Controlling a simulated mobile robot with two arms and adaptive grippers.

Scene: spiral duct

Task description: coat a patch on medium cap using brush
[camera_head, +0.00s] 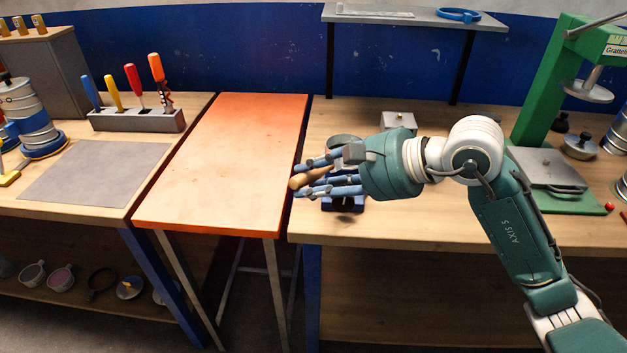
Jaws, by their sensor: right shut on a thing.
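My right gripper (322,178) is above the left end of the right wooden bench, its arm coming in from the right. Its blue-grey fingers are closed around a tan wooden handle (298,182), which looks like the brush's. The bristles are not visible. A blue vise-like holder (343,204) is partly hidden beneath the hand. A grey rounded part (345,141) shows just behind the fingers. I cannot tell whether it is the medium cap, and no coated patch is visible. My left gripper is not in view.
An orange table (235,150) stands bare between the benches. The left bench holds a tool rack (137,120) and a grey mat (97,172).

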